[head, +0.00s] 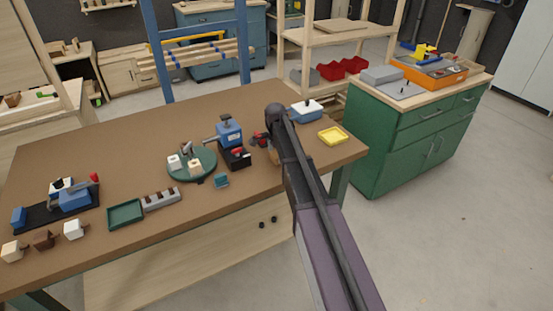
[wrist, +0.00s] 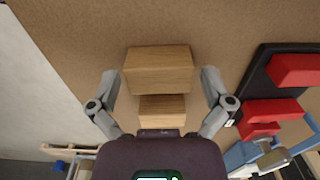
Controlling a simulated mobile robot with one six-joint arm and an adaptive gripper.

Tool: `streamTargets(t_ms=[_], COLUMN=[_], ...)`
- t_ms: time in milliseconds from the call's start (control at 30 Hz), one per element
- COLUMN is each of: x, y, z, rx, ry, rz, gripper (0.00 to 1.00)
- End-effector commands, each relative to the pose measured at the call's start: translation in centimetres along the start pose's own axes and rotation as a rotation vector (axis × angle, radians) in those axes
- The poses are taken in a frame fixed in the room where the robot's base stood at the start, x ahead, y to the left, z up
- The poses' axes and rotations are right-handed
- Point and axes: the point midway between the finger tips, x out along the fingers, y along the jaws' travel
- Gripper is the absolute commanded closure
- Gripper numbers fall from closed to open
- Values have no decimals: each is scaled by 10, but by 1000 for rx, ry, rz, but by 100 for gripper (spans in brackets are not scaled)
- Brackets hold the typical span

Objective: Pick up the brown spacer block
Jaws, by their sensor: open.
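A brown wooden block (wrist: 158,68) lies on the brown tabletop in the wrist view, with a smaller wooden piece (wrist: 162,108) just below it in the picture. I cannot tell whether the two are joined. My gripper (wrist: 160,76) is open, with one finger on each side of the larger block and a narrow gap at both sides. In the head view my arm hides most of this spot, and only a tan bit (head: 274,156) shows beside my gripper (head: 268,146). A darker brown block (head: 43,239) sits at the table's left front.
A black fixture with red parts (wrist: 290,70) stands close to the right of my gripper in the wrist view. On the workbench (head: 100,150) are a green turntable (head: 205,172), a green tray (head: 125,215) and a yellow tray (head: 333,136). The bench's back middle is clear.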

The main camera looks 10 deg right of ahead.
Motion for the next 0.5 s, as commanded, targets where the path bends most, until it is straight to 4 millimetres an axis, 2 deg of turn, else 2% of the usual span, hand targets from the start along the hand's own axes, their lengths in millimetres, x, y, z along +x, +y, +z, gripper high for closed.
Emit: streamTargets(t_ms=[300,367,500], x=[0,0,0], y=[0,0,0], z=[0,0,0], rx=[0,0,0], ry=[0,0,0], rz=[0,0,0], gripper=[0,15,56])
